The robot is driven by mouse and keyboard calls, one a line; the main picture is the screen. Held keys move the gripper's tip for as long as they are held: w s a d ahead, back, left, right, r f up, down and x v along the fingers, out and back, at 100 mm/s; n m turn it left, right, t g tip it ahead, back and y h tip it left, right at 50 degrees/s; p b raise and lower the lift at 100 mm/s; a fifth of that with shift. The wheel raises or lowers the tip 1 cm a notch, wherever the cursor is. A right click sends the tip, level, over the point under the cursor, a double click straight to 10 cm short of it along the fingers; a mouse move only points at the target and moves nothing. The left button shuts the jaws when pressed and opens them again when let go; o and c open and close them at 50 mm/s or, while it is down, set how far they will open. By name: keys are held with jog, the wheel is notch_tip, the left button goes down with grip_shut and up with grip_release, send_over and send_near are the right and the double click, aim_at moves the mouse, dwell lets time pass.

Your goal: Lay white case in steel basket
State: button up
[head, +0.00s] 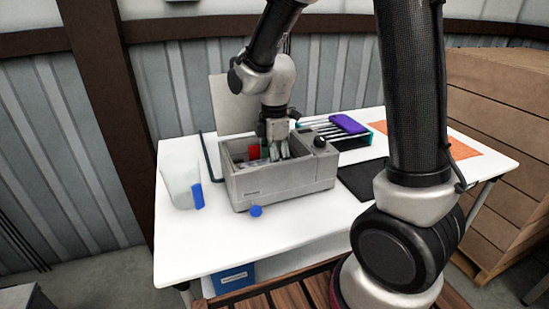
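A grey metal box (285,186) with an open top and a black knob stands on the white table. My gripper (276,150) points down into its opening, with the fingertips low among the contents. Whether the fingers are open or shut on something cannot be made out. Small pale and red items (254,153) show inside the opening. I cannot make out a separate steel basket in there. No white case can be clearly told; a small pale shape by the fingers is too small to identify.
A pale translucent container (180,185) and a blue block (197,196) stand left of the box. A rack with a purple item (347,123), a black mat (362,180) and an orange mat (452,148) lie right. The table's front left is clear.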

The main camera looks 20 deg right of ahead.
jog(key=shift+f, duration=0.1)
dwell(0.7)
jog(key=o, duration=1.5)
jog(key=shift+w, duration=0.1)
jog(key=shift+c, duration=0.2)
notch_tip(320, 180, up, 12)
